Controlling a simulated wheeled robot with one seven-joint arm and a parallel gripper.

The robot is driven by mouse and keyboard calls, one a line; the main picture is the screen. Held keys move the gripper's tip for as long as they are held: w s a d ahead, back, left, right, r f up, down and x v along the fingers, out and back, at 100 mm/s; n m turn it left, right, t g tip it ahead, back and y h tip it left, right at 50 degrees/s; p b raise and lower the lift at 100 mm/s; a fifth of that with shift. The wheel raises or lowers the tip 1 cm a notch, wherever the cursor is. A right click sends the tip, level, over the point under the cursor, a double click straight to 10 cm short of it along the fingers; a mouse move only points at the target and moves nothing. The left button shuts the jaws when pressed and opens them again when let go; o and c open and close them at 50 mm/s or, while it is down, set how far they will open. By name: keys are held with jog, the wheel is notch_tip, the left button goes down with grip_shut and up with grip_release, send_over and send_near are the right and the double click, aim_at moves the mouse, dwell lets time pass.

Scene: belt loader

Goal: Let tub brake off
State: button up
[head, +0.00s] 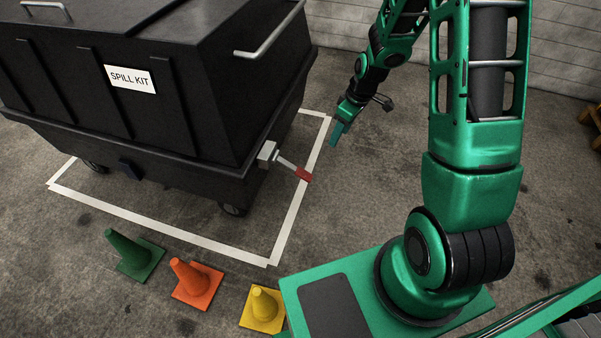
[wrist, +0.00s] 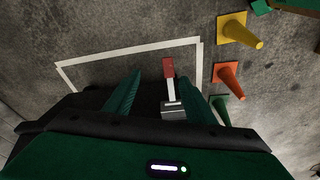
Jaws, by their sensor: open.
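The tub is a black wheeled spill kit bin (head: 60,80) at the left of the head view. Its brake is a grey lever with a red end (head: 304,175), sticking out from a light bracket (head: 267,153) low on the tub's right side. My gripper (head: 338,132) is open and empty, above and beyond the red end in the head view, apart from it. In the wrist view the brake lever (wrist: 169,70) shows between the two green fingers of my gripper (wrist: 160,90), nearer the right one. The wrist view does not show contact.
A white floor outline (head: 180,230) surrounds the tub. A green cone (head: 130,252), an orange cone (head: 195,282) and a yellow cone (head: 264,306) stand along its front. The floor right of the lever is clear up to my arm.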

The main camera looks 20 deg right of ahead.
aim_at(301, 171)
jog(key=w+a+f+n, duration=0.1)
jog(key=w+a+f, duration=0.1)
jog(key=f, duration=0.6)
jog(key=w+a+f+n+y, duration=0.1)
jog(key=w+a+f, duration=0.1)
jog(key=a+f, duration=0.3)
jog(key=w+a+f+n+t+y, duration=0.1)
jog(key=w+a+f, duration=0.2)
jog(key=f, duration=0.8)
jog(key=shift+a+f+n, duration=0.25)
jog(key=shift+a+n, duration=0.05)
jog(key=shift+a, duration=0.15)
grip_shut()
